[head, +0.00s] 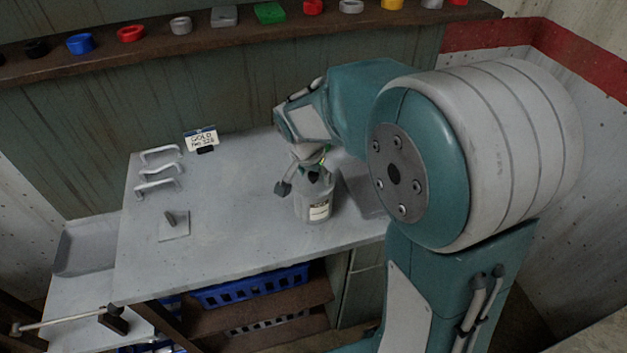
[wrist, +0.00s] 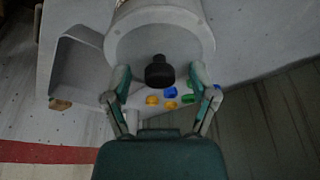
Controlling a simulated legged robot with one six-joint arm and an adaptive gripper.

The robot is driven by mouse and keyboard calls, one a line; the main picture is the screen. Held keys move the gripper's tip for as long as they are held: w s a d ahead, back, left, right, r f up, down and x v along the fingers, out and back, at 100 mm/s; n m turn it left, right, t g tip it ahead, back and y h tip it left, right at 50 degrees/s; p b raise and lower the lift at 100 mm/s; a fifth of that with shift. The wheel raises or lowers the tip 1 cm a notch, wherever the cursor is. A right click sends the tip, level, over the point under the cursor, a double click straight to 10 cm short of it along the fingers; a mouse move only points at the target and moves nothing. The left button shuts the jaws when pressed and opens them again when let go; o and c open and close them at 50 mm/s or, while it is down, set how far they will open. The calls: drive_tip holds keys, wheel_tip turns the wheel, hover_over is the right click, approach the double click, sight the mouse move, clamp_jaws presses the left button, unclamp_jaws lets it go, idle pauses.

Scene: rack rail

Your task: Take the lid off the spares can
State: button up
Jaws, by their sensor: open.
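The spares can (head: 316,203) is a grey can with a pale label, standing upright on the grey bench to the left of my arm. Its round grey lid (wrist: 135,45) fills the upper middle of the wrist view, with a black knob (wrist: 159,70) on it. The lid is on the can. My gripper (wrist: 158,78) is open, with one finger on each side of the knob and visible gaps between. In the head view my gripper (head: 299,181) is at the top of the can, partly covering the lid.
A grey tray (wrist: 72,68) lies beside the can. Several small coloured pieces (wrist: 170,93) show beyond the lid. Metal handles (head: 160,170), a small plate with a dark knob (head: 174,226) and a sign (head: 201,138) are on the left of the bench (head: 235,215).

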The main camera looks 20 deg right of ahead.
drive_tip(key=shift+a, duration=0.25)
drive_tip(key=c, duration=0.6)
clamp_jaws()
drive_tip(key=shift+d, duration=0.15)
